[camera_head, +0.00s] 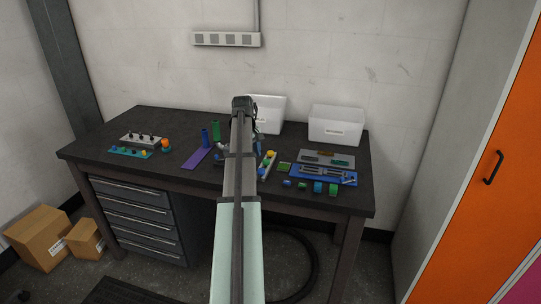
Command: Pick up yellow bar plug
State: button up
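I cannot single out a yellow bar plug for sure. A narrow pale rack (267,165) stands on the dark table just right of my arm, with small yellow, green and orange pieces on it. Small yellow spots also show on the teal strip (130,152) at the left, too small to make out. My arm covers the middle of the table, and my gripper is hidden behind it. Dark and bluish parts show on both sides of the arm; I cannot tell what they are.
A purple plate (196,159) and blue (205,138) and green (216,130) cylinders stand left of my arm. A blue tray (323,175), a grey plate (313,155) and several small blocks lie right. White bins (336,125) stand behind. Free tabletop lies at the front left.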

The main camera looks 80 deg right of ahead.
jog(key=s+d+r+m+y, duration=0.15)
jog(key=d+r, duration=0.25)
jog(key=d, duration=0.4)
jog(key=s+d+r+m+h, duration=0.1)
jog(key=s+d+r, duration=0.25)
jog(key=d, duration=0.35)
send_over(270, 152)
jog(key=shift+t+y, duration=0.25)
jog(key=shift+t, duration=0.15)
jog(key=f, duration=0.7)
jog(key=shift+s+f, duration=0.1)
jog(key=shift+s, duration=0.1)
jog(key=shift+w+d+f, duration=0.1)
jog(key=shift+w+f, duration=0.05)
jog(key=shift+f, duration=2.95)
jog(key=c, duration=1.1)
